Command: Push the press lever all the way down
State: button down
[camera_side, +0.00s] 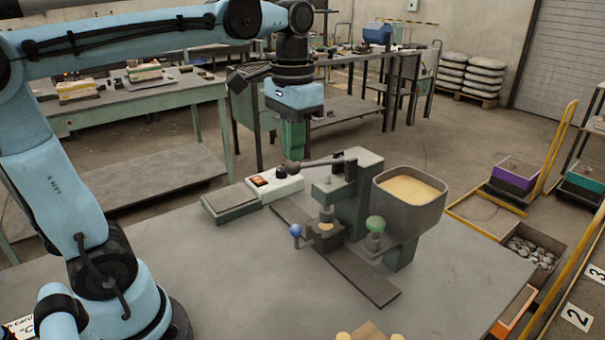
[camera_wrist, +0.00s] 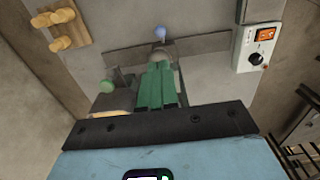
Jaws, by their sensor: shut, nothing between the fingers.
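The press (camera_side: 360,190) is a grey-green machine on a dark base plate on the table. Its lever (camera_side: 318,162) sticks out to the left from the top, nearly level, ending in a dark round knob (camera_side: 293,167). My gripper (camera_side: 293,150) points down, its green fingers shut and empty, just above the knob in the side view. Whether they touch it I cannot tell. In the wrist view the shut fingers (camera_wrist: 158,72) cover most of the lever; a greyish round end shows just past their tips.
A hopper (camera_side: 408,205) of pale yellow material adjoins the press on the right. A blue knob (camera_side: 296,231) and a green knob (camera_side: 375,224) stick out in front. A white switch box (camera_side: 262,190) sits behind left. Wooden pegs (camera_wrist: 62,30) lie apart. The left table area is clear.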

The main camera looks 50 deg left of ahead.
jog(key=shift+f, duration=0.4)
jog(key=shift+s+f, duration=0.1)
jog(key=shift+f, duration=0.75)
jog(key=shift+f, duration=0.25)
jog(key=shift+r, duration=0.15)
notch_tip(320, 180, up, 11)
dwell(1.8)
